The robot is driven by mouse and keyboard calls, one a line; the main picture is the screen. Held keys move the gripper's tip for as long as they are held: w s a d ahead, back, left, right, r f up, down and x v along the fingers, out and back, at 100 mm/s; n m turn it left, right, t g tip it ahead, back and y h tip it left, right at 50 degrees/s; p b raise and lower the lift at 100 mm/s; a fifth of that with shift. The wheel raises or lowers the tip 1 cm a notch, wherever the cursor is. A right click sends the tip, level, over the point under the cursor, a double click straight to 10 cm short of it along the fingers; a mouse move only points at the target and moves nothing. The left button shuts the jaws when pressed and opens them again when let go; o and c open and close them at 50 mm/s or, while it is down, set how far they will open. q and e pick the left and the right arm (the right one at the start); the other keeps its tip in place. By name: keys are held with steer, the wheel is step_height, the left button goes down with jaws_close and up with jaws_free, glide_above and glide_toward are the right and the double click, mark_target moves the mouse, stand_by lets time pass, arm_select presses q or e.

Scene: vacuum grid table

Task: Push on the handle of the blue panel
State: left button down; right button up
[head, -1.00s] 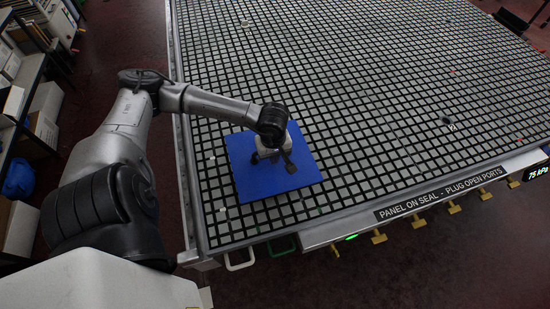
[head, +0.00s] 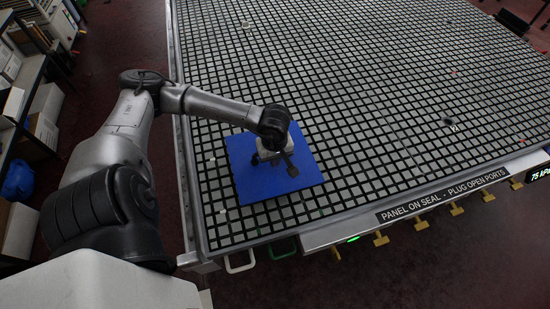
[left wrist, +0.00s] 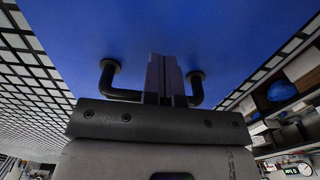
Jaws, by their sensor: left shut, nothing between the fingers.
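The blue panel (head: 262,187) lies flat on the near left part of the grid table. Its dark bar handle (left wrist: 124,95) shows in the left wrist view, with two round-footed posts on the panel. My left gripper (head: 273,153) is over the middle of the panel, pointing down. In the left wrist view its fingers (left wrist: 166,68) are shut with nothing between them. They cover the middle of the handle bar, between the posts. I cannot tell whether they touch the bar. In the head view the gripper hides most of the handle. My right gripper is not in view.
The black-and-grey grid table (head: 360,90) is mostly clear behind and right of the panel. Its front edge has a label (head: 435,196), a lit kPa display (head: 540,172) and several yellow valve handles (head: 381,238). Shelves with boxes (head: 20,130) stand at the left.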

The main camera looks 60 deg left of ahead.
arm_select(q)
steer(key=shift+s+d, duration=0.15)
steer(key=shift+d, duration=1.1)
step_height(320, 180, up, 8)
steer(key=p, duration=0.3)
steer(key=shift+p, duration=0.35)
